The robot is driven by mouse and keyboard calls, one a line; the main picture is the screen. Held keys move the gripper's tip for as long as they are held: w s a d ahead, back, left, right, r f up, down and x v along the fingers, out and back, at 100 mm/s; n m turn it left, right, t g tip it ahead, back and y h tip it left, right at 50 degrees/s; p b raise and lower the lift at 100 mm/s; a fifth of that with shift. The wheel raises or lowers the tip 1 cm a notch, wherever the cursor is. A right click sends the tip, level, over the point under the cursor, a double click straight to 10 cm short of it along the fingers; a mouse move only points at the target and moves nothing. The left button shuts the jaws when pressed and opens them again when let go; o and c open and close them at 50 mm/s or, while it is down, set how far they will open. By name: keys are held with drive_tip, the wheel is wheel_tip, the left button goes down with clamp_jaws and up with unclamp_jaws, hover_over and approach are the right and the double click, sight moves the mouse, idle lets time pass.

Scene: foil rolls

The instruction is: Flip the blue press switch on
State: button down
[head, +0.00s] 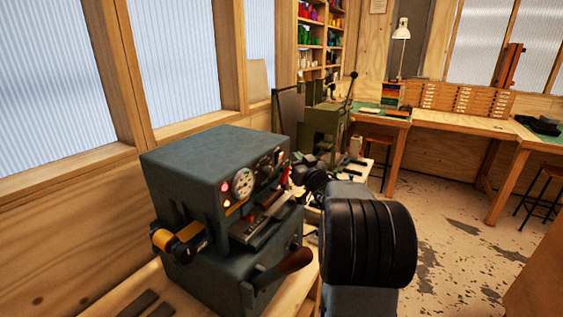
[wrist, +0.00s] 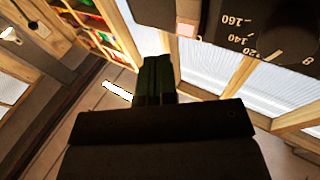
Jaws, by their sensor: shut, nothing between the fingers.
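The blue press (head: 215,155) is a dark blue-grey box-shaped machine on a bench in the head view. Its front has a round gauge (head: 243,183), small lit red and orange spots (head: 226,195) and a red part (head: 285,175) at the right. I cannot tell for sure which part is the switch. In the wrist view, a dark panel at the top shows a pale pink lit square (wrist: 186,29) and a numbered dial (wrist: 285,30). My gripper (wrist: 156,65) is shut and empty, its tips just below and left of that square. Contact cannot be judged.
A lever with a brown handle (head: 283,268) sticks out low on the press front. A black and orange part (head: 180,238) juts from its left. A green machine (head: 325,125) stands behind. Open floor (head: 455,245) lies to the right.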

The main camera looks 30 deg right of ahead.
drive_tip(key=shift+s+d+r+p, duration=0.15)
drive_tip(key=shift+s+d+r, duration=0.15)
drive_tip(key=shift+s, duration=0.25)
drive_tip(key=shift+s+d+r+p, duration=0.15)
drive_tip(key=shift+s+d+r, duration=0.1)
drive_tip(key=shift+s, duration=0.3)
drive_tip(key=shift+a+f, duration=0.1)
